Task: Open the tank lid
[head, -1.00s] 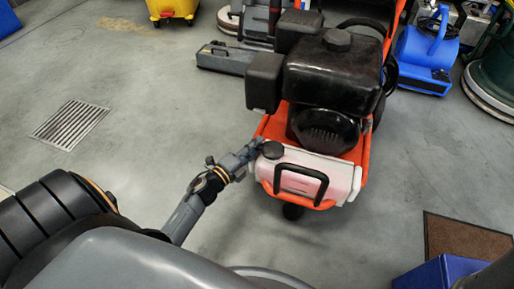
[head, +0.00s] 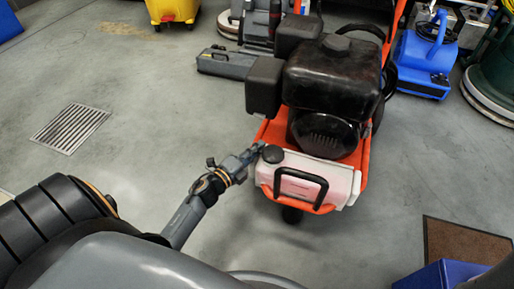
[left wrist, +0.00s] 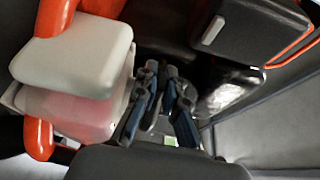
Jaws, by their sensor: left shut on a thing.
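The tank (head: 340,178) is a white and pinkish box with a black handle, on the front of an orange-framed machine. Its lid (head: 273,153) is a round black cap at the tank's top left corner. My left gripper (head: 257,150) reaches in from the left and is at the lid's left side. In the left wrist view, the left gripper (left wrist: 168,95) is shut beside the tank (left wrist: 75,65). What lies between its fingers is dark and hard to make out there; by its place it is the lid. My right gripper is out of view.
A black engine (head: 333,85) stands right behind the tank on the orange frame. A blue blower (head: 422,65) is at the back right. A brown mat (head: 465,248) and a blue box (head: 445,275) are at the lower right. The floor left of the machine is clear, with a flush drain grate (head: 70,128).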

